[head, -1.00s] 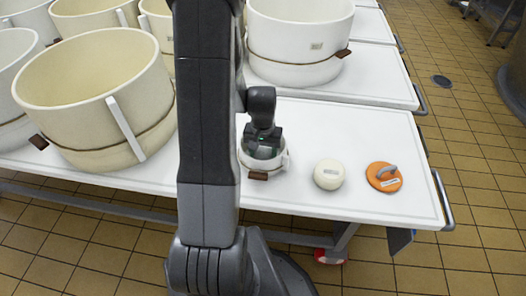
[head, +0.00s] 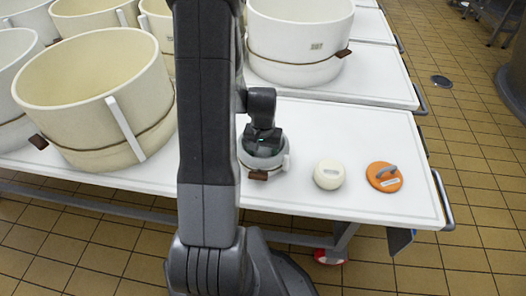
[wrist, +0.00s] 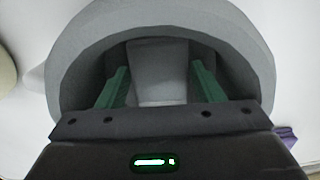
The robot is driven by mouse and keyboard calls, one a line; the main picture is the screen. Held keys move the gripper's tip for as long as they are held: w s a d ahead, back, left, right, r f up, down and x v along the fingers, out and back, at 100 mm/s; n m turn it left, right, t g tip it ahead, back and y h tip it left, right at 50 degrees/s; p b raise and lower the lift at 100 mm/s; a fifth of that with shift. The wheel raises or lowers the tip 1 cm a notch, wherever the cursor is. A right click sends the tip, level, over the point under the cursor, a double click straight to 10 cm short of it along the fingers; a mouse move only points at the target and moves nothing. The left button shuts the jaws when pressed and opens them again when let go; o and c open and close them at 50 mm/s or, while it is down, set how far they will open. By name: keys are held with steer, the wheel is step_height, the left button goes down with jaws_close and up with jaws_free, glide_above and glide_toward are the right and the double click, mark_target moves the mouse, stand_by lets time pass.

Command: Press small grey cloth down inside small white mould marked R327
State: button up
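The small white mould (head: 282,168) stands on the white table just right of my arm, with a brown tag on its near side. Its R327 marking is too small to read. My gripper (head: 265,150) points down into the mould's opening. In the wrist view my gripper (wrist: 160,90) has its two green fingers apart inside a round, grey-looking opening. A pale grey surface, seemingly the small grey cloth (wrist: 160,75), shows between the fingers. I cannot tell exactly where cloth ends and mould wall begins.
A round cream block (head: 328,175) and an orange disc with a grey handle (head: 384,177) lie to the right on the table (head: 390,130). Large cream vats (head: 95,105) stand left, and a white one (head: 298,45) stands behind. The table's right end is mostly clear.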

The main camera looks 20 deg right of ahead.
steer(key=o, duration=0.3)
step_height(320, 180, up, 14)
steer(key=p, duration=0.3)
steer(key=shift+p, duration=0.3)
steer(key=shift+f, duration=0.1)
step_height(320, 180, down, 14)
steer(key=b, duration=0.3)
steer(key=shift+b, duration=0.3)
steer(key=shift+w+r, duration=0.1)
steer(key=shift+r, duration=0.15)
